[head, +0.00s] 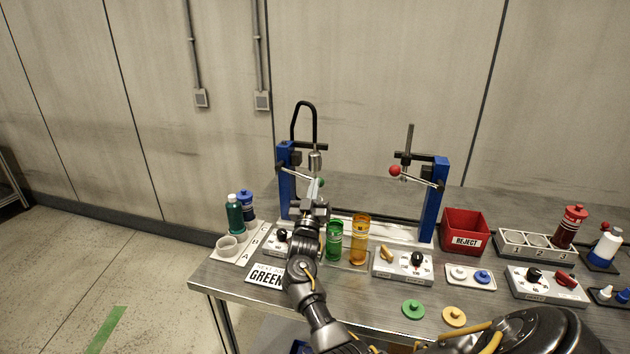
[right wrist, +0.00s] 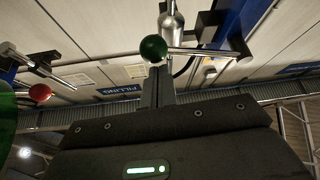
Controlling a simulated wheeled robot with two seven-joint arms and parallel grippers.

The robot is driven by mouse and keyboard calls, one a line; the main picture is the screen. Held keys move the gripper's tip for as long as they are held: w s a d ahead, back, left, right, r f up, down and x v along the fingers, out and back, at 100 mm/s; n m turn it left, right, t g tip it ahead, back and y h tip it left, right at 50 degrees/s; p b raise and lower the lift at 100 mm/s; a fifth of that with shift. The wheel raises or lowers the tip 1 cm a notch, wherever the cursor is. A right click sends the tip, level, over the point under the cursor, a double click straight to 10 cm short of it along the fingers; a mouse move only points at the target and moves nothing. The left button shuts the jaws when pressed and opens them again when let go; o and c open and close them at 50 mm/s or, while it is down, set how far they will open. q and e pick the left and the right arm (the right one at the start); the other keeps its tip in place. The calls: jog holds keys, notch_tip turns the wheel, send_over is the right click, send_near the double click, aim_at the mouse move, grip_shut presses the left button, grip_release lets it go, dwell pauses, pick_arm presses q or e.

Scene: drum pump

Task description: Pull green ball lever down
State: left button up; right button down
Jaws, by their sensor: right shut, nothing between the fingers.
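The green ball (head: 321,182) is the knob on the lever of the left blue press stand (head: 284,180). In the head view it is partly hidden behind my right gripper (head: 316,190). In the right wrist view the green ball (right wrist: 153,48) sits right at the tips of my shut fingers (right wrist: 157,80), on a metal rod (right wrist: 205,52) running to the right. The fingers are empty. I cannot tell whether they touch the ball. My left gripper is not in view.
The right stand has a red ball lever (head: 395,171). Below stand a green cup (head: 334,241) and an amber cylinder (head: 359,240), close to my right arm. Control boxes (head: 403,265), a red reject bin (head: 465,232) and bottles crowd the table. A green disc (head: 413,309) lies in front.

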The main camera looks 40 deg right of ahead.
jog(key=s+a+r+p, duration=0.1)
jog(key=a+r+p, duration=0.2)
jog(key=r+p, duration=0.1)
jog(key=d+f+b+v, duration=0.1)
jog(key=b+v, duration=0.3)
jog(key=v, duration=0.7)
jog(key=w+d+r+n+t+y+p, duration=0.2)
jog(key=w+d+r+n+y, duration=0.1)
jog(key=w+d+r+n, duration=0.45)
jog(key=shift+m, duration=0.85)
jog(key=shift+w+d+f+p, duration=0.2)
jog(key=shift+d+f, duration=0.25)
jog(key=shift+f, duration=0.2)
jog(key=shift+w+d+f+p, duration=0.15)
jog(key=shift+d+f+p, duration=0.1)
jog(key=shift+d+f, duration=0.3)
jog(key=shift+w+d+f+p, duration=0.2)
jog(key=shift+d+f, duration=0.15)
jog(key=shift+f, duration=0.35)
